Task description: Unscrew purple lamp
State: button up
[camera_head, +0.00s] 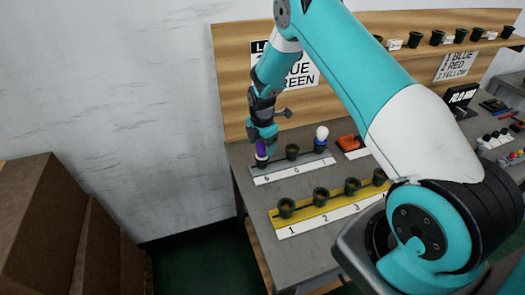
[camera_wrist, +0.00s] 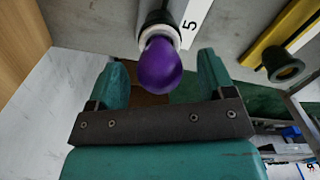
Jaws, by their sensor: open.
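The purple lamp (camera_head: 261,149) sits in the leftmost socket of the grey rack with the white number strip (camera_head: 296,171). In the wrist view the purple lamp (camera_wrist: 160,66) is seated in its dark socket with a pale collar, beside the number 5. My gripper (camera_head: 263,139) points down over the lamp. In the wrist view my gripper (camera_wrist: 162,78) is open, one finger on each side of the bulb, with visible gaps; I see no contact. The lamp's lower part is mostly hidden in the head view.
On the same rack, the middle socket (camera_head: 292,152) looks empty and a white lamp (camera_head: 321,133) stands in the right one. A yellow rack (camera_head: 318,211) with several dark sockets is in front. A wooden board (camera_head: 232,82) rises behind. Brown boxes (camera_head: 60,225) stand left.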

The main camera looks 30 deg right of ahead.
jog(key=m, duration=0.5)
jog(key=shift+b, duration=0.4)
jog(key=m, duration=0.6)
jog(key=shift+b, duration=0.35)
jog(key=m, duration=0.6)
jog(key=shift+b, duration=0.3)
jog(key=m, duration=0.6)
